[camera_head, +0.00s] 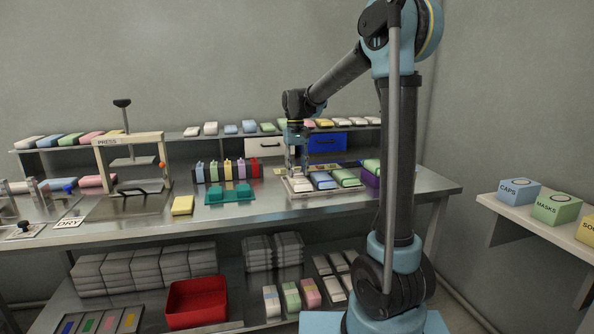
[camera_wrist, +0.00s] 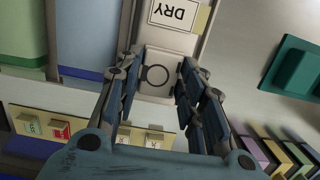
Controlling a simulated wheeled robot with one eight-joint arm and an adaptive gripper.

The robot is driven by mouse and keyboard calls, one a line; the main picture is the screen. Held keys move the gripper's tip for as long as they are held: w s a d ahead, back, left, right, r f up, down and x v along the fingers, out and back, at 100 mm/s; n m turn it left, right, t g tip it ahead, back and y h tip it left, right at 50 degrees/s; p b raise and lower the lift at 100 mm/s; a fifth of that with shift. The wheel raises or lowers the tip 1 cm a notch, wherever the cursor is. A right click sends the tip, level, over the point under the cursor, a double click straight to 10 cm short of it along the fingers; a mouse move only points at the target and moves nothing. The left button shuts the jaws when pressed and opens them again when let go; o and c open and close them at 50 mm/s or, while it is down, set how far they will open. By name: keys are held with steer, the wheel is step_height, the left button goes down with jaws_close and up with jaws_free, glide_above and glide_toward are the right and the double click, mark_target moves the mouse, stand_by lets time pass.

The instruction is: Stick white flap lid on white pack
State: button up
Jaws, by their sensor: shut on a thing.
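In the wrist view, my gripper (camera_wrist: 159,62) is shut on a small white piece with a black ring, which looks like the white flap lid (camera_wrist: 157,91). Beyond its far edge a white pack (camera_wrist: 158,33) with a "DRY" label runs out of the frame. Whether lid and pack touch cannot be told. In the head view my gripper (camera_head: 297,163) points down above the left end of a tray (camera_head: 322,193), where the white pack (camera_head: 298,185) lies. The lid is too small to make out there.
Blue (camera_head: 322,180) and green (camera_head: 344,177) packs lie right beside the white one in the tray. A teal fixture (camera_head: 231,194) and a row of coloured blocks (camera_head: 228,170) stand to the left. Behind are a white drawer and a blue drawer (camera_head: 327,142) under a shelf of packs.

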steer(key=o, duration=0.8)
steer(key=shift+f, duration=0.1)
steer(key=shift+c, duration=0.2)
step_height(320, 180, up, 12)
steer(key=w, duration=0.1)
steer(key=shift+w+a, duration=0.2)
steer(key=shift+w, duration=0.1)
steer(key=shift+f, duration=0.1)
